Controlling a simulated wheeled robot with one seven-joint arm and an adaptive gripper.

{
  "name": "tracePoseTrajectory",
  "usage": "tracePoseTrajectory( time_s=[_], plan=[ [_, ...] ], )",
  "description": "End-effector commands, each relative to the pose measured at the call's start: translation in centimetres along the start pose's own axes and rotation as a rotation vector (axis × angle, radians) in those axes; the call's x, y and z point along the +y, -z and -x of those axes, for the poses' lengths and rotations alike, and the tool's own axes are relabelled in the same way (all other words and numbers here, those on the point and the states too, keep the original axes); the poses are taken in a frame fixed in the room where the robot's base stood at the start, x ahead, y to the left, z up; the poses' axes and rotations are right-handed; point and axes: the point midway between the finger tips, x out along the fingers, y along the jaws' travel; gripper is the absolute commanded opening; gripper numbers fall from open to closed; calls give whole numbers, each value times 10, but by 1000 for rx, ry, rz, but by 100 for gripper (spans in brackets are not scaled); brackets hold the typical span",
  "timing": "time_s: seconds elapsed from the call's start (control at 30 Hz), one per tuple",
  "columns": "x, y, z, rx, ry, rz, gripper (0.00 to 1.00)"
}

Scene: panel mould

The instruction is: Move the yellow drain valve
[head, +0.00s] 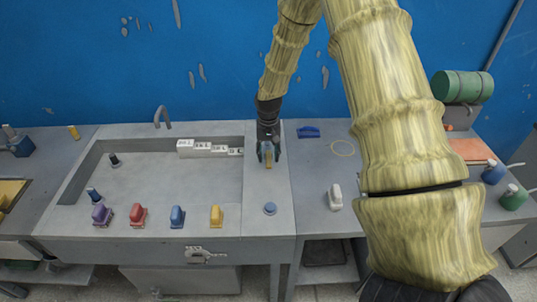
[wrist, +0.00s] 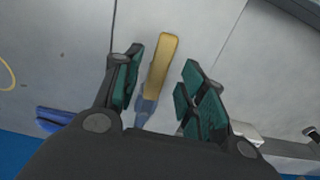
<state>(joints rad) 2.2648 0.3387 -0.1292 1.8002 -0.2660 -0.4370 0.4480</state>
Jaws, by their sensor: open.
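A small yellow valve-like piece (head: 216,216) stands upright on the front ledge of the grey basin, rightmost in a row with blue, red and purple ones. It does not show in the wrist view. My gripper (head: 268,157) is farther back, pointing down over the strip right of the basin. It is open. In the wrist view, a tool with a tan-yellow handle and blue end (wrist: 163,65) lies between the fingers of my gripper (wrist: 161,58), with gaps on both sides. I cannot tell whether that tool touches the surface.
Blue (head: 177,216), red (head: 138,215) and purple (head: 101,214) pieces stand left of the yellow one. White labelled blocks (head: 208,149) sit at the basin's back. A blue round knob (head: 270,209) and a pale grey piece (head: 335,197) stand to the right. My arm hides part of the right bench.

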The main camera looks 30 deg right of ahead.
Motion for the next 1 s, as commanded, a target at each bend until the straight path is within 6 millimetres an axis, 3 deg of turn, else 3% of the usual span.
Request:
tracePoseTrajectory(
  time_s=[0.3,0.6,0.83,1.0],
  plan=[
    [1,0,-16,0,-1,1,41],
    [0,0,-18,0,0,1,41],
    [0,0,-18,0,0,0,0],
    [0,0,-17,0,0,1,0]
  ],
)
